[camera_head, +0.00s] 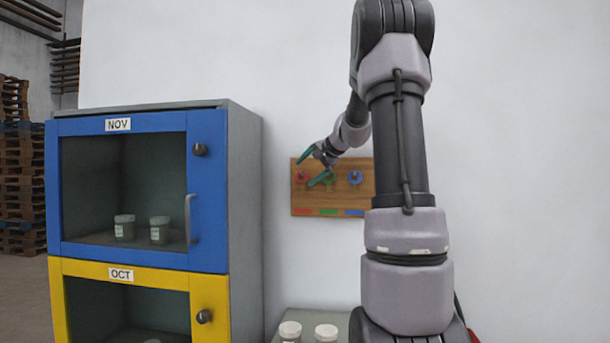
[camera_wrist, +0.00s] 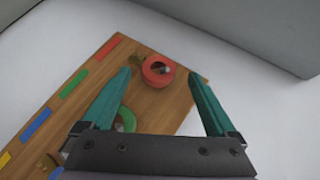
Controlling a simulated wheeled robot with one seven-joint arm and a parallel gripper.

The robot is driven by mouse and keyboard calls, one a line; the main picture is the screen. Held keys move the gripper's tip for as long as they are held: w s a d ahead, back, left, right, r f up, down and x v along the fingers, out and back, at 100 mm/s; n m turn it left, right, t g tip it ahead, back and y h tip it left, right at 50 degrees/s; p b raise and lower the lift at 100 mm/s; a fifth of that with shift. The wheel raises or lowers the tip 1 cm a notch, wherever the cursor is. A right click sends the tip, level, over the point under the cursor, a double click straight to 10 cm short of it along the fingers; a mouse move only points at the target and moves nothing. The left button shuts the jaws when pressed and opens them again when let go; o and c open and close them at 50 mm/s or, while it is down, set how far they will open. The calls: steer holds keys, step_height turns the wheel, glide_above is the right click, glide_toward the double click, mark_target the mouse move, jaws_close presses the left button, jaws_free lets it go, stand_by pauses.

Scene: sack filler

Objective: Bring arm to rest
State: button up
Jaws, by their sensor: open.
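My gripper (camera_head: 312,168) is at the end of my raised arm, in front of a wooden board on the wall in the head view. Its two teal fingers are spread apart, and nothing is held between them. In the wrist view the open fingers (camera_wrist: 163,88) point toward the board (camera_wrist: 150,105). A red ring (camera_wrist: 158,70) on the board shows between the fingertips. A green ring (camera_wrist: 125,120) sits lower, partly hidden by the gripper body. I cannot tell whether the fingers touch the board.
A cabinet with a blue NOV door (camera_head: 120,123) and a yellow OCT door (camera_head: 120,273) stands at left, both shut. A blue ring (camera_head: 355,177) hangs on the board. Two white-lidded jars (camera_head: 290,331) (camera_head: 326,333) stand low beside my arm. Pallets (camera_head: 20,180) are stacked far left.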

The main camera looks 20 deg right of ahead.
steer(key=v, duration=0.9)
steer(key=s+a+f+n+g, duration=0.1)
steer(key=s+a+f+n, duration=0.1)
steer(key=s+a, duration=0.5)
steer(key=s+a+f+n+g, duration=0.25)
steer(key=s+a, duration=0.35)
steer(key=a, duration=0.3)
steer(key=s+a+f+n, duration=0.1)
steer(key=s+a+f, duration=0.1)
steer(key=s+f, duration=0.2)
steer(key=s+a+f+n+h, duration=0.1)
steer(key=s+f, duration=0.4)
steer(key=s, duration=0.5)
steer(key=shift+s+a+n+g, duration=0.35)
steer(key=shift+a+n, duration=0.4)
steer(key=shift+a, duration=0.45)
